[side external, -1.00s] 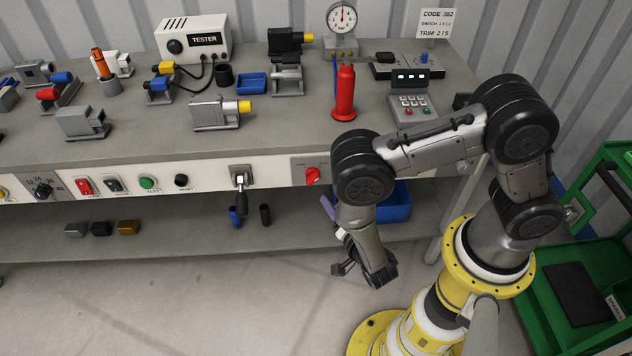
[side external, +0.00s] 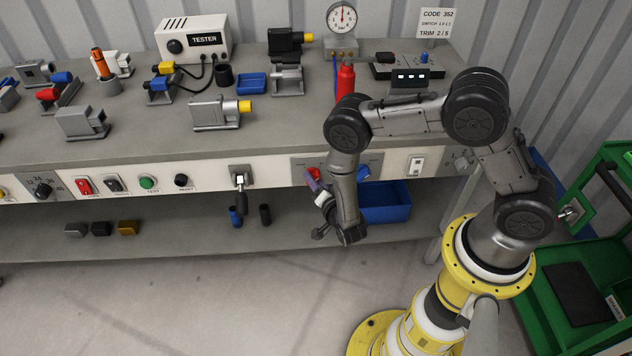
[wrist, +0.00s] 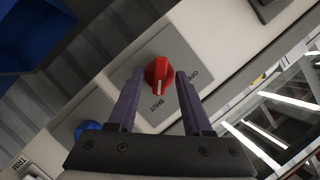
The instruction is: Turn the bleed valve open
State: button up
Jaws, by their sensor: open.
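The bleed valve is a red knob (wrist: 158,75) on a grey plate (wrist: 180,62) on the bench's front panel. In the wrist view the plate reads OPEN at the right and SHUT at the bottom. The knob's white mark points down toward SHUT. My gripper (wrist: 156,84) is open, with one purple finger on each side of the knob. I cannot tell how deep the fingers reach or whether they touch it. In the side view the knob (side external: 312,173) is partly hidden behind my gripper (side external: 309,178).
A blue knob (side external: 362,173) sits just right of the valve in the side view. A black-handled lever (side external: 240,188) is to its left. A blue bin (side external: 388,203) stands on the shelf below.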

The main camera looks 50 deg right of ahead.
jog(key=shift+c, duration=0.3)
grip_shut()
jog(key=shift+n, duration=0.3)
jog(key=n+g+h, duration=0.2)
jog(key=n, duration=0.1)
jog(key=n+g+h, duration=0.2)
jog(key=n, duration=0.2)
jog(key=w+a+n+g+h, duration=0.1)
jog(key=n, duration=0.3)
jog(key=shift+g+h, duration=0.4)
dwell(0.4)
jog(key=shift+n, duration=0.4)
jog(key=shift+o, duration=0.3)
grip_release()
